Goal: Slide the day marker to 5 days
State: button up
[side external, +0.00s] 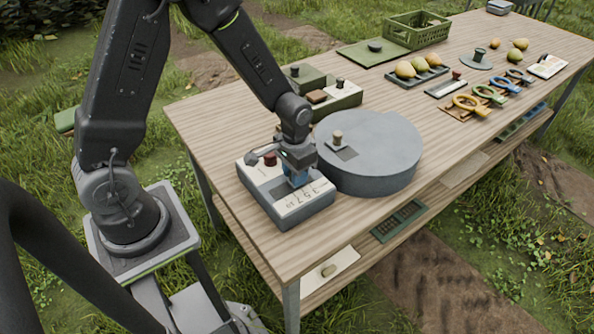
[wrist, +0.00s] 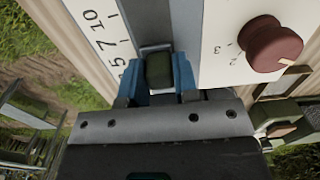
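The day marker is a small dark green block (wrist: 158,70) in a grey slot of a control box. My gripper (wrist: 160,85) has its blue fingers on both sides of the block and appears shut on it. In the side external view my gripper (side external: 297,178) reaches down onto the grey box (side external: 305,210), hiding the marker. A white scale (wrist: 98,32) with 10, 7, 5 and further numbers runs along the slot. The marker sits below the 7 in the wrist view; the fingers cover the nearest marks, so its exact reading cannot be told.
A dark red knob (wrist: 272,45) stands on the same box beside the slot. A large round grey turntable (side external: 375,165) is close to the right of the box. Green boxes (side external: 330,92) stand behind. Pears and tools lie farther along the wooden table (side external: 235,95).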

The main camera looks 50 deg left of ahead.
jog(key=o, duration=0.4)
jog(key=shift+r, duration=0.1)
notch_tip(320, 180, up, 14)
dwell(0.4)
jog(key=s+d+r+t, duration=0.1)
jog(key=s+r+t, duration=0.1)
jog(key=s+r, duration=0.3)
jog(key=s+d+r+t, duration=0.1)
jog(key=s+r+t, duration=0.2)
jog(key=s, duration=0.6)
notch_tip(320, 180, up, 2)
jog(key=shift+s+r+t, duration=0.2)
jog(key=shift+s+t, duration=0.1)
jog(key=shift+s, duration=0.1)
